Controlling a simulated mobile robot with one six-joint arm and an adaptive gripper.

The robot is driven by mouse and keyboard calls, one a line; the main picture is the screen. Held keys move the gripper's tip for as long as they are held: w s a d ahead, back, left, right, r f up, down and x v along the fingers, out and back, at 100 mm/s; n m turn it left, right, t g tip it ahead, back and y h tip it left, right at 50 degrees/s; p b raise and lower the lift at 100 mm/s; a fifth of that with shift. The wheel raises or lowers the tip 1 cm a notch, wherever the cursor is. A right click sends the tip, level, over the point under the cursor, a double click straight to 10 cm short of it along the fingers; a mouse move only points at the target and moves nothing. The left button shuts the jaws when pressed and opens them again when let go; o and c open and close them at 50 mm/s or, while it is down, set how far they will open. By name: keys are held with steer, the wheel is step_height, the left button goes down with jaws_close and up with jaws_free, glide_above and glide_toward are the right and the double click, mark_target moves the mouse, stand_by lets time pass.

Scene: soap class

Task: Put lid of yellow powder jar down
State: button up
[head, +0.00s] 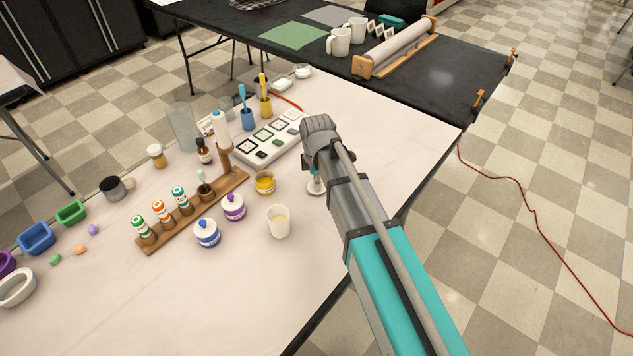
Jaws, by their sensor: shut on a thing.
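The yellow powder jar (265,183) stands open on the pale table, with yellow powder showing at its top. My gripper (316,175) points down to the right of the jar, mostly hidden behind my own arm. It is shut on the pale, round lid (315,188), which is partly covered by the arm. The lid is at or just above the table top; I cannot tell if it touches. The lid and the jar are apart.
A white cup (278,221), a purple-marked jar (233,207) and a blue-marked jar (207,233) stand nearby. A wooden rack (152,242) with bottles lies further left. A tray of swatches (292,151) is behind. The table's right edge is close; its front part is clear.

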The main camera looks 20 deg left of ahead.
steer(key=shift+f, duration=0.15)
steer(key=o, duration=0.8)
step_height(320, 180, up, 12)
steer(key=p, duration=1.2)
steer(key=shift+d, duration=0.1)
stand_by(0.9)
steer(key=s+d+m, duration=0.2)
steer(key=d+m, duration=0.9)
steer(key=d, duration=0.7)
steer(key=s+d+m, duration=0.3)
steer(key=d+m, duration=0.8)
steer(key=d, duration=0.7)
steer(key=shift+s+m, duration=0.3)
steer(key=shift+s, duration=0.05)
steer(key=shift+r, duration=0.25)
